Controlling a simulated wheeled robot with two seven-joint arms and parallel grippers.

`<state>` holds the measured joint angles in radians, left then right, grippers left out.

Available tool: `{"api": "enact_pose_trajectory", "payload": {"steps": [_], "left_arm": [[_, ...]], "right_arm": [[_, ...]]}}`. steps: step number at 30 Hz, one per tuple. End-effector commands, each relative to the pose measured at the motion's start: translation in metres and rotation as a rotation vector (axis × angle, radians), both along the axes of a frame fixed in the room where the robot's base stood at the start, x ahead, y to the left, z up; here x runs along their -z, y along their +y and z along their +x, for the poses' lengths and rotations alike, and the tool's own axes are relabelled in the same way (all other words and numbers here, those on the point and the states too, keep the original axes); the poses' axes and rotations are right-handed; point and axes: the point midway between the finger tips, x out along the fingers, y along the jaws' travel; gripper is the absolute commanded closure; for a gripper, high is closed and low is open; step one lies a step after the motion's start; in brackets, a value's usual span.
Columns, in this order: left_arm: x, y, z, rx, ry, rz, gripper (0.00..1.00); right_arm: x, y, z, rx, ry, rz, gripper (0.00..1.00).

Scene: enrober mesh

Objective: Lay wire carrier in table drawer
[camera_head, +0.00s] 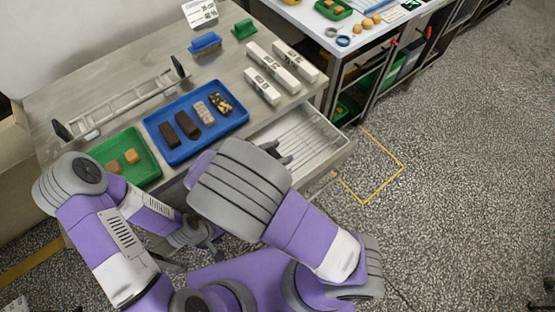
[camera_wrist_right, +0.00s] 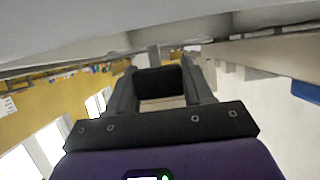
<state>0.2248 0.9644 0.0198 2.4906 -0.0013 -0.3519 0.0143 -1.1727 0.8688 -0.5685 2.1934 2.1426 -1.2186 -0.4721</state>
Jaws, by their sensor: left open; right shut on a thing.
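The wire carrier (camera_head: 303,137) shows as thin parallel bars inside the open table drawer (camera_head: 343,146). I cannot tell whether it rests on the drawer floor. My right gripper (camera_head: 285,152) is at the carrier's left end, partly hidden by my right arm. In the right wrist view this gripper (camera_wrist_right: 158,82) is shut on a dark block, which seems to be the carrier's end piece. A pale surface lies close to the fingertips there. My left gripper (camera_head: 208,240) is open, low in front of the table and partly hidden by my arms.
Another bench (camera_head: 350,50) stands at the back right. The floor at right is clear.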

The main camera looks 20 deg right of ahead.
Motion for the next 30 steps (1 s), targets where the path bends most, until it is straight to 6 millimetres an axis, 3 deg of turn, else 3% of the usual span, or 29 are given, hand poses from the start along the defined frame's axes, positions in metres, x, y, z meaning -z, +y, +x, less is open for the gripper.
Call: {"api": "enact_pose_trajectory", "payload": {"steps": [6,29,30], "left_arm": [[0.017,0.000,0.000,0.000,0.000,0.000,0.57],[0.015,0.000,0.000,0.000,0.000,0.000,0.57],[0.015,0.000,0.000,0.000,0.000,0.000,0.57]], "right_arm": [[0.032,-0.001,0.000,0.000,0.001,-0.005,0.83],[0.043,0.000,0.000,0.000,0.001,-0.001,0.83],[0.043,0.000,0.000,0.000,0.001,0.000,0.43]]}}
